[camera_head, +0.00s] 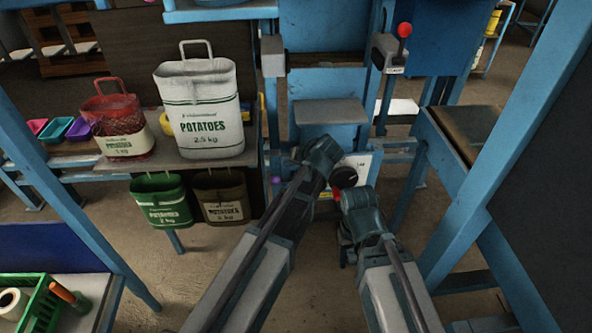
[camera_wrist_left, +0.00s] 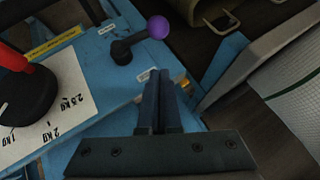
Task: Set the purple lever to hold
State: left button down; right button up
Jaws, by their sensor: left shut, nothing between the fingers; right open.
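The purple lever (camera_wrist_left: 158,27) has a round purple knob on a short black arm. Its black pivot sits on a blue panel in the left wrist view, and the arm points up and right from it. Small white labels lie above and below the pivot, too small to read. The purple knob (camera_head: 276,180) also shows in the head view, left of my left gripper (camera_head: 325,155). In the left wrist view my left gripper (camera_wrist_left: 160,82) is shut and empty, below the lever and apart from it. My right gripper (camera_head: 360,205) is open beside the dial, its fingertips mostly hidden.
A black dial (camera_head: 343,177) on a white weight scale stands close to both grippers. A red-balled lever (camera_head: 404,30) is higher up. Potato sacks (camera_head: 200,105) stand on a shelf to the left, and others hang below. Blue frame posts (camera_head: 510,140) flank the right side.

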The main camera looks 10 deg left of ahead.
aim_at(285, 179)
pick_arm(q)
jog(key=shift+s+a+f+b, duration=0.1)
jog(key=shift+a+f+b, duration=0.3)
jog(key=shift+f+b, duration=0.3)
jog(key=shift+s+a+f+b, duration=0.1)
jog(key=shift+a+f+b, duration=0.35)
jog(key=shift+f, duration=0.4)
jog(key=shift+a+f+b, duration=0.35)
jog(key=shift+f+b, duration=0.3)
jog(key=shift+f, duration=0.1)
